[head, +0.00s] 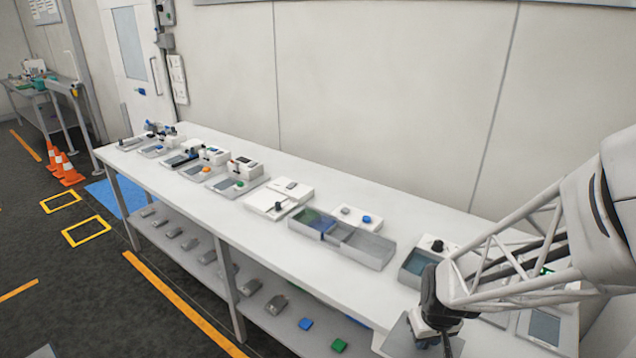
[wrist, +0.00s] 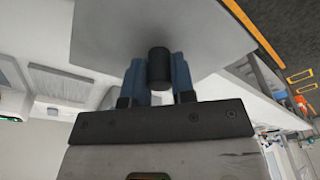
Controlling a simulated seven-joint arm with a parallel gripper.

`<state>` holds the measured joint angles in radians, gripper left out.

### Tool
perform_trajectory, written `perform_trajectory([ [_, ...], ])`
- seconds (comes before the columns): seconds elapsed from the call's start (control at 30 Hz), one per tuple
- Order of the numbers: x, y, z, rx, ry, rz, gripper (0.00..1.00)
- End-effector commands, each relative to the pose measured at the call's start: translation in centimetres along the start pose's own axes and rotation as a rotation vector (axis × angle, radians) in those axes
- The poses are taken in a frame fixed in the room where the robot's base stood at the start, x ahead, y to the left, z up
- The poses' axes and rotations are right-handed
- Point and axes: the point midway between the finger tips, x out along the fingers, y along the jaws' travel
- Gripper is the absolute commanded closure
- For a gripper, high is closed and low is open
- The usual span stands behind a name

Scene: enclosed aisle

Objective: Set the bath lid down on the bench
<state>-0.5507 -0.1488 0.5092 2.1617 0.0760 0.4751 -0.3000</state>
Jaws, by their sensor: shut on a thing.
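The bath lid (wrist: 105,32) is a flat grey plate with a black round knob (wrist: 158,68). My gripper (wrist: 158,75) has its blue fingers shut on both sides of the knob. In the head view my gripper (head: 434,326) is at the lower right, and part of the lid (head: 397,340) shows beside it, by the front edge of the bench (head: 255,160). I cannot tell whether the lid touches the bench or is held above it. The lid's underside is hidden.
A grey divided tray (head: 367,247) and a device with a dark recessed top (head: 416,263) stand close to my arm. Several white devices line the bench farther left. A lower shelf (head: 262,318) holds small items. The bench top behind the devices is mostly clear.

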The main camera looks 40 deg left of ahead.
Motion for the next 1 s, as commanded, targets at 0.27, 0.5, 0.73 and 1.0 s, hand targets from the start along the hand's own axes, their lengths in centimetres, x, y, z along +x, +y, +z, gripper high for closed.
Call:
perform_trajectory([
  [0.27, 0.4, -1.0, 1.6, 0.000, 0.000, 0.000, 1.00],
  [0.5, 0.4, -1.0, 1.6, 0.000, 0.000, 0.000, 1.00],
  [0.73, 0.5, -0.8, 0.9, 0.000, 0.000, 0.000, 1.00],
  [1.0, 1.2, -0.1, -1.9, 0.000, 0.001, 0.000, 1.00],
])
